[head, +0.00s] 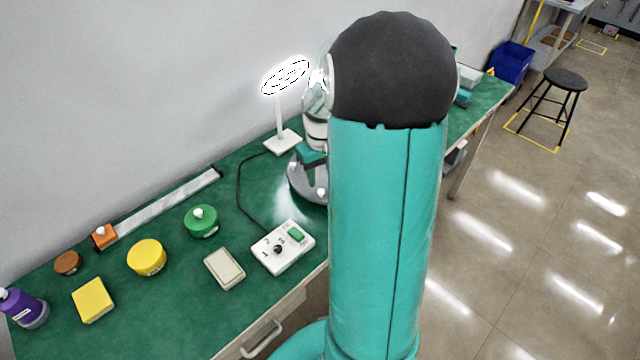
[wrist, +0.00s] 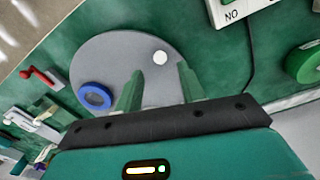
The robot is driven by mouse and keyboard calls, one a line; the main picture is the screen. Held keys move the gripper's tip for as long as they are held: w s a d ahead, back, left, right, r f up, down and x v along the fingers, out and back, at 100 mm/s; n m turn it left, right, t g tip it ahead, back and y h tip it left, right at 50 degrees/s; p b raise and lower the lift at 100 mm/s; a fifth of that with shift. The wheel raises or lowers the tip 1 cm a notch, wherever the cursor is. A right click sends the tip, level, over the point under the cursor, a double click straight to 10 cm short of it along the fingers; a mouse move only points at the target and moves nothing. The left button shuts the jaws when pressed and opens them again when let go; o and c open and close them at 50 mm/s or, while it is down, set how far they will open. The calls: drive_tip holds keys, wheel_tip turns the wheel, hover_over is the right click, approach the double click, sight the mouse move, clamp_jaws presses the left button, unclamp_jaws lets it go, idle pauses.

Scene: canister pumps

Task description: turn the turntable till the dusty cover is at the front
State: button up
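The turntable is a round grey disc (wrist: 120,50) in the wrist view, with a blue ring-shaped part (wrist: 95,96) near its edge and a small white round knob (wrist: 160,57) on the other side. In the head view the turntable (head: 297,184) is partly hidden behind my arm. My gripper (wrist: 160,70) is over the disc, its two green fingers apart with nothing between them. The white knob shows just beyond the fingertips; I cannot tell whether they touch anything. I cannot make out a dusty cover.
A white switch box (head: 283,247) with a cable and a beige box (head: 224,268) lie left of the turntable. A lit lamp (head: 285,138) stands behind it. Green (head: 201,222) and yellow (head: 147,258) round parts lie farther left. A red-handled part (wrist: 40,77) is beside the disc.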

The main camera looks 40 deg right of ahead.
sight(321, 190)
drive_tip(key=shift+f, duration=2)
clamp_jaws()
